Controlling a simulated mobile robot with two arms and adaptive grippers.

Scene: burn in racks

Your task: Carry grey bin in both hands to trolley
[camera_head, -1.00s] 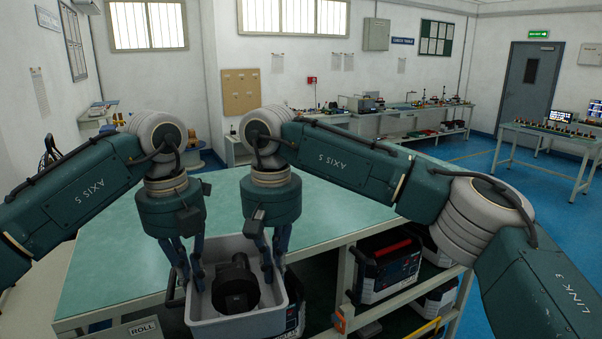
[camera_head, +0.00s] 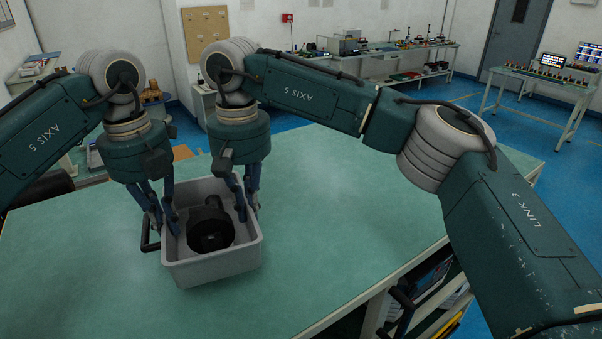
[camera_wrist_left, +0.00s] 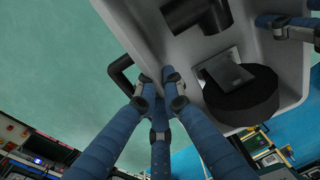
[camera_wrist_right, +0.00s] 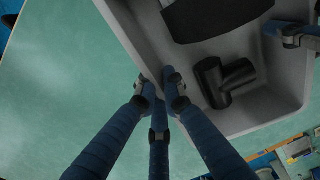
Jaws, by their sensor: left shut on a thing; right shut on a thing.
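The grey bin (camera_head: 216,270) hangs between my two grippers in the head view, over the green tabletop. A black round part and a black pipe-like fitting (camera_wrist_right: 222,82) lie inside it. My left gripper (camera_head: 166,226) is shut on the bin's left wall, beside a black handle (camera_wrist_left: 121,72). My right gripper (camera_head: 247,203) is shut on the bin's right wall. Both wrist views show fingers on either side of the rim. I cannot tell whether the bin's underside touches the tabletop. No trolley can be made out for certain.
The green-topped bench (camera_head: 350,210) is wide and clear to the right of the bin. Cases stand on a shelf under its front edge. Benches with equipment (camera_head: 400,62) line the back wall, and another stands at far right (camera_head: 545,82). Blue floor lies between.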

